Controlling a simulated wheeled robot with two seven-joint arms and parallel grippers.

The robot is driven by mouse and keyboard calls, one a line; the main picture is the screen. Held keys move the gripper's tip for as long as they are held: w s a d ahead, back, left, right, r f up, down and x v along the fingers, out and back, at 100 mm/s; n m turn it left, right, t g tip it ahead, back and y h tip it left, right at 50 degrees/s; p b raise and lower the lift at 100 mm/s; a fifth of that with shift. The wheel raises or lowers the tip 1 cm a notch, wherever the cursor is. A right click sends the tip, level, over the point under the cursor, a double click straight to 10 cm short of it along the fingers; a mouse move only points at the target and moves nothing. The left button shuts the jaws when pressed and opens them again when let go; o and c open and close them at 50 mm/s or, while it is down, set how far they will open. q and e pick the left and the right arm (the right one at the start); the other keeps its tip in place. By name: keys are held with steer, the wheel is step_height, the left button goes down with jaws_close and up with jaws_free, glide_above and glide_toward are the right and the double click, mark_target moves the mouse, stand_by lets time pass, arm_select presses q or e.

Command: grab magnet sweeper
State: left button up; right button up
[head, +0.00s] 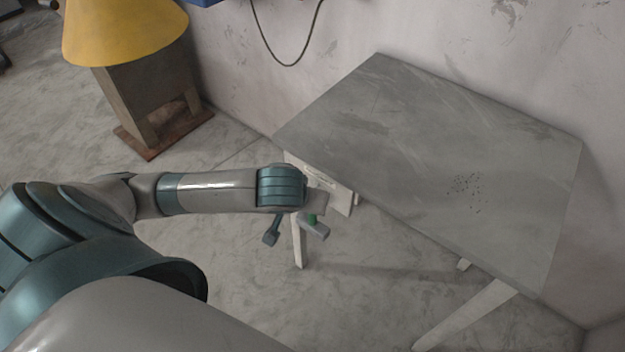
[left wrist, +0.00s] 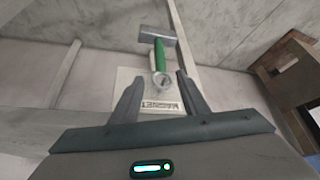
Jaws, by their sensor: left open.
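The magnet sweeper has a green handle (left wrist: 165,52) and a grey bar head (left wrist: 157,33). In the left wrist view it is at a pale panel (left wrist: 125,78) with dark lettering that seems to read "MAGNET". My left gripper (left wrist: 160,77) is open, its two fingers pointing at the panel. The handle's round end lies between the fingertips in this view; contact cannot be told. In the head view a bit of the green handle (head: 312,218) and the grey head (head: 315,231) show just past my left wrist, which hides the rest. My right gripper is not in view.
A grey table (head: 400,130) stands on pale legs against the wall, with dark specks (head: 465,190) scattered on its top. The panel sits at its left end. A wooden stand (head: 150,92) with a yellow cone (head: 125,35) is at the back left. Open floor lies between.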

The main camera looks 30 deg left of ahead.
arm_select(q)
steer(key=x, duration=0.8)
steer(key=shift+f, duration=0.35)
steer(key=shift+w+a, duration=0.1)
steer(key=shift+w, duration=0.05)
glide_above(309, 222)
steer(key=w, duration=0.1)
steer(key=shift+w+d+f, duration=0.1)
steer(key=shift+d+f, duration=0.05)
steer(key=shift+f, duration=1.1)
steer(key=shift+w+d+f, duration=0.1)
steer(key=shift+f, duration=1.15)
steer(key=shift+s, duration=0.1)
jaws_close()
